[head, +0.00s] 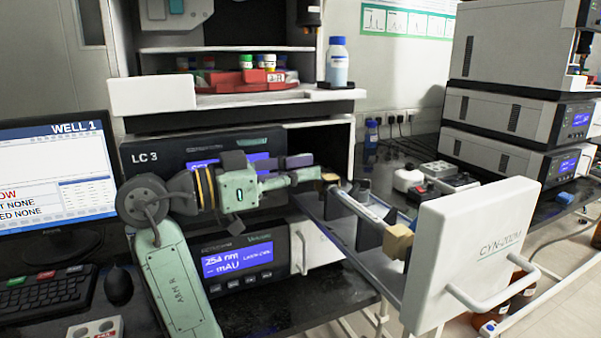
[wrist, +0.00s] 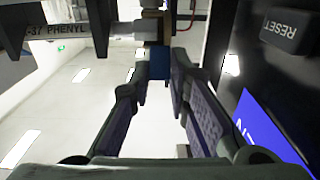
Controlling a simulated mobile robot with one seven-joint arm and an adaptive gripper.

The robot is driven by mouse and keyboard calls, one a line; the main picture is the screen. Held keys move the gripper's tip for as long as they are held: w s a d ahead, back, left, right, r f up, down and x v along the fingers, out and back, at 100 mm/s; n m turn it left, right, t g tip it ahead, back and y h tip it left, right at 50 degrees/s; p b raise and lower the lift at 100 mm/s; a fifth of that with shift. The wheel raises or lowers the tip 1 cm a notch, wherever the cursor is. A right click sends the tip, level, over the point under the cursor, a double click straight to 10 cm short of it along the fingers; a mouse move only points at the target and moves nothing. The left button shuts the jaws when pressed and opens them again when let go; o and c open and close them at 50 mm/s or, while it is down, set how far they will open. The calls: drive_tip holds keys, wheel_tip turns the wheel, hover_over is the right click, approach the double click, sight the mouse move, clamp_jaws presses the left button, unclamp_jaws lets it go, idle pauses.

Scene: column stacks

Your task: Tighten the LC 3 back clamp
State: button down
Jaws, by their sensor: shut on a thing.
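The LC 3 unit (head: 140,160) stands in the middle of the head view, with a drawer (head: 470,255) pulled out at its right. A pale column (head: 362,207) lies in dark holders in the drawer, with a tan block (head: 398,240) at its near end. A tan back clamp (head: 329,178) is at its far end. My gripper (head: 314,174) reaches this far end from the left. In the wrist view its fingers (wrist: 160,78) are closed about a blue fitting (wrist: 158,62) below a brass part (wrist: 152,28). The exact contact is partly hidden.
The drawer's white front has a handle (head: 490,300) and stands to the right of my gripper. A dark panel with a RESET button (wrist: 285,25) is close at the right in the wrist view. A monitor (head: 55,180) stands left, more instruments (head: 510,130) right.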

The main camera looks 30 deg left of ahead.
drive_tip(key=shift+r, duration=0.1)
drive_tip(key=c, duration=1.5)
unclamp_jaws()
drive_tip(key=v, duration=1.2)
